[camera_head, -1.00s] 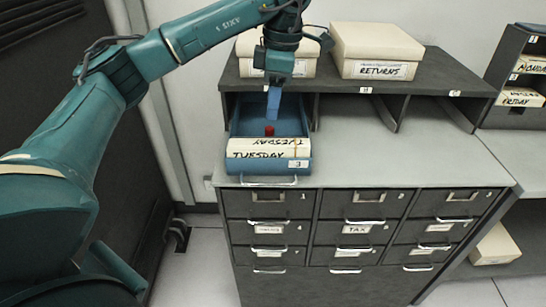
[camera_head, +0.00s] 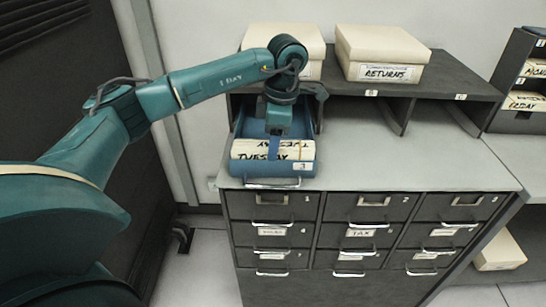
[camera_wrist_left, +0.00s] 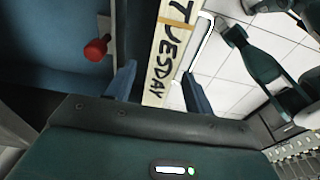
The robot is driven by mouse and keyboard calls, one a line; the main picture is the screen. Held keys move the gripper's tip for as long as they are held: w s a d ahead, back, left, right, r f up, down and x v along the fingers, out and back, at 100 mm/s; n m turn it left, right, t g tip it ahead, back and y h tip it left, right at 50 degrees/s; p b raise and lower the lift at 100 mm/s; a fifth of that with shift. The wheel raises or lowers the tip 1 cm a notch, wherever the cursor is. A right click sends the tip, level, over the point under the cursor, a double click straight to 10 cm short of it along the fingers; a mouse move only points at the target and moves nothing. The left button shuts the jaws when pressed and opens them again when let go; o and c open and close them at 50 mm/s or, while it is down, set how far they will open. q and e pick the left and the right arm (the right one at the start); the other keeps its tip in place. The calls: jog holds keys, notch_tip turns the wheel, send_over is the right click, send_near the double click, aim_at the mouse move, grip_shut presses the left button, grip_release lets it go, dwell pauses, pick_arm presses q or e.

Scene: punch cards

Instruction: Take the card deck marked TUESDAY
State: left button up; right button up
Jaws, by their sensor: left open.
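My left gripper (camera_head: 274,148) reaches down into the drawer at the deck. In the left wrist view my left gripper (camera_wrist_left: 160,88) is open, with one blue finger on each side of the deck. A red knob (camera_wrist_left: 97,48) is beside the deck inside the drawer. My right gripper is not identifiable.
Two cream boxes, one marked RETURNS (camera_head: 382,56), stand on the dark shelf unit (camera_head: 450,84) above. A dark rack with MONDAY and FRIDAY decks (camera_head: 524,101) is at far right. The grey cabinet top (camera_head: 400,165) is clear to the right of the drawer.

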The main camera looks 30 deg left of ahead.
pick_arm(q)
grip_shut()
dwell(0.4)
jog(key=shift+r, duration=0.1)
